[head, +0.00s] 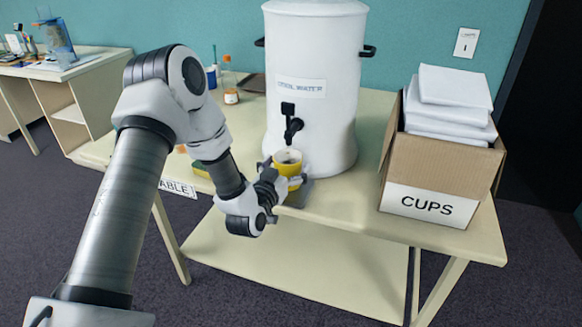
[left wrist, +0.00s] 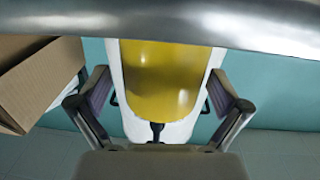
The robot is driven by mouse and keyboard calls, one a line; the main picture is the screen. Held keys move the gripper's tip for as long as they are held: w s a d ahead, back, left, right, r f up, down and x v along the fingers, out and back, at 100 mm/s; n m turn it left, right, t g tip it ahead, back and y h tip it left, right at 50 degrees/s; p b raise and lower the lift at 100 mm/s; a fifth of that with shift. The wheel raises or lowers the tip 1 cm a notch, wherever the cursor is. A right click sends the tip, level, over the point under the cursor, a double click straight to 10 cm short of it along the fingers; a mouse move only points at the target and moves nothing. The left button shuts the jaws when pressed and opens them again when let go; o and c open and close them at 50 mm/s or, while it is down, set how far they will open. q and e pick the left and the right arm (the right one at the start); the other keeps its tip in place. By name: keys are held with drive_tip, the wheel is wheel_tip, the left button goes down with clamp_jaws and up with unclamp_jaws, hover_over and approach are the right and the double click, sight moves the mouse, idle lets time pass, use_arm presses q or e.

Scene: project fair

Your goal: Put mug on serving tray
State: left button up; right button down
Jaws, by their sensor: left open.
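In the left wrist view the mug (left wrist: 160,80) fills the middle, between the two fingers. My left gripper (head: 283,180) is at the mug from the front left, its fingers open on either side. In the left wrist view a gap shows between each finger of the gripper (left wrist: 159,95) and the mug. A dark flat tray (head: 252,83) lies behind, left of the dispenser, partly hidden by it. My right gripper is not in view.
The white water dispenser (head: 315,80) with a black tap (head: 292,125) stands right behind the mug. A cardboard box labelled CUPS (head: 440,170) stands at the right. An orange-capped bottle (head: 230,90) and a sponge (head: 202,172) are at the left.

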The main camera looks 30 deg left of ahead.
use_arm(q)
drive_tip(key=shift+w+a+r, duration=0.1)
drive_tip(key=shift+w+a, duration=0.15)
drive_tip(key=shift+w, duration=0.35)
drive_tip(key=c, duration=1.6)
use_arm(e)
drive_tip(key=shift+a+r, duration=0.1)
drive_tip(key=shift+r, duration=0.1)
use_arm(q)
drive_tip(key=shift+r, duration=0.15)
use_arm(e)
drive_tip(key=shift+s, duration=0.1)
